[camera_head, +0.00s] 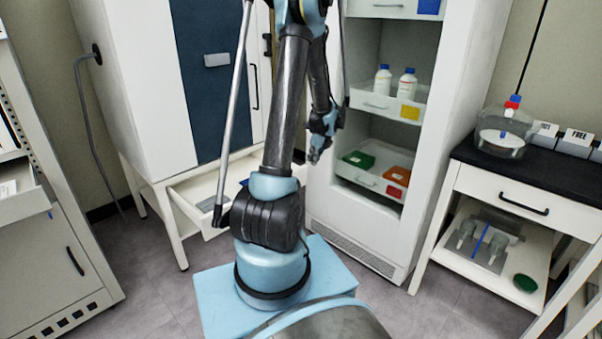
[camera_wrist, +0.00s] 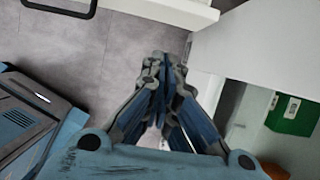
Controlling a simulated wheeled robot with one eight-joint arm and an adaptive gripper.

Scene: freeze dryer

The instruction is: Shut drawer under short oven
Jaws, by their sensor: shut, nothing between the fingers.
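The short oven (camera_head: 150,85) is a white cabinet with a dark blue panel, on white legs at the left in the head view. Under it, a white drawer (camera_head: 190,210) stands pulled out toward me, partly hidden behind my arm. A blue item shows inside it. My gripper (camera_head: 314,160) hangs to the right of the drawer, in front of the open shelf cabinet, apart from both. Its fingers are shut and empty in the wrist view (camera_wrist: 160,95).
A black-topped bench (camera_head: 540,180) stands at the right. Another cabinet (camera_head: 50,260) stands far left. Grey floor (camera_head: 150,270) is clear between.

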